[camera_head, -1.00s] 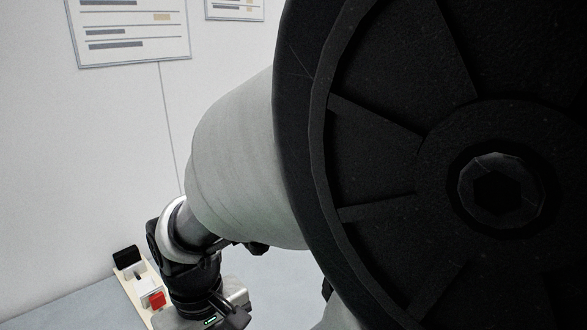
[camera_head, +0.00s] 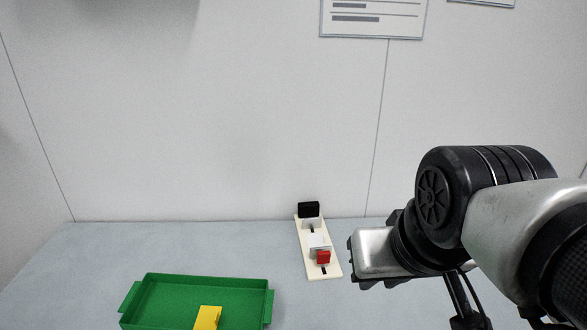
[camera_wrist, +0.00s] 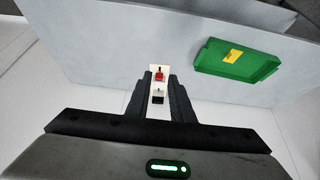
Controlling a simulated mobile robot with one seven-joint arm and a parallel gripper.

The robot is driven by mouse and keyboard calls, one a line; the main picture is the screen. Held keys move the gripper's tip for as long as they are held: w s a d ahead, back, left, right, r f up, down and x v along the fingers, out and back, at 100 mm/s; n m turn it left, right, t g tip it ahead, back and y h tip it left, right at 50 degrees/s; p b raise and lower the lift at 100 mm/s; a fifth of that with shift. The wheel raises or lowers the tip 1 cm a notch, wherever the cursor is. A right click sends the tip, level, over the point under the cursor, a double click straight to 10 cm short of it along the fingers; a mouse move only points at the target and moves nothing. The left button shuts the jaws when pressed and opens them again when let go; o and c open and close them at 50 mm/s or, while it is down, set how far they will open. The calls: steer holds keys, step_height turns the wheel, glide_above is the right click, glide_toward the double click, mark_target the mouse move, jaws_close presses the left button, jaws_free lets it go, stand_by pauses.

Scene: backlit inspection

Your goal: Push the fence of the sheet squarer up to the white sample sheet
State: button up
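The sheet squarer is a narrow cream board (camera_head: 333,273) near the back of the bench, with a dark slot along it. A black block (camera_head: 308,209) stands at its far end, with a white piece (camera_head: 311,224) just in front. Nearer, a white upright part (camera_head: 318,243) has a red block (camera_head: 323,257) at its front. I cannot tell surely which white part is the sample sheet and which the fence. My gripper (camera_wrist: 159,78) is open and empty; in the wrist view the squarer shows between its fingers. In the head view my gripper is right of the squarer, apart from it.
A green tray (camera_head: 150,322) with a yellow block (camera_head: 208,317) in it lies at the front left. The wall (camera_head: 240,120) rises close behind the squarer. The bench left of the squarer and behind the tray is clear.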

mark_target(322, 255)
stand_by(0.4)
